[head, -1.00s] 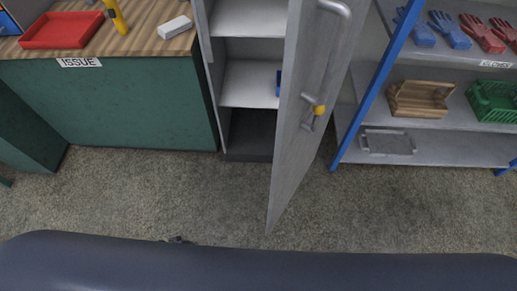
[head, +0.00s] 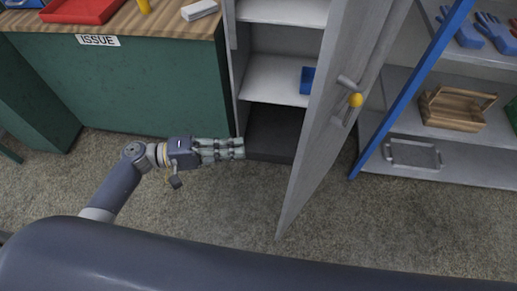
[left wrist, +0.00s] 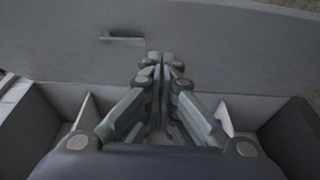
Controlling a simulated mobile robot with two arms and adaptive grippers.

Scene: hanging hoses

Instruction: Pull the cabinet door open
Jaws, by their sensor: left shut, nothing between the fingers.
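My right gripper is not in view.
A green counter (head: 130,90) with an ISSUE sign stands left of the cabinet. A shelf rack with a blue post (head: 415,85) stands to the right, holding gloves, a wooden box (head: 452,110) and a tray (head: 412,153). The floor in front is clear.

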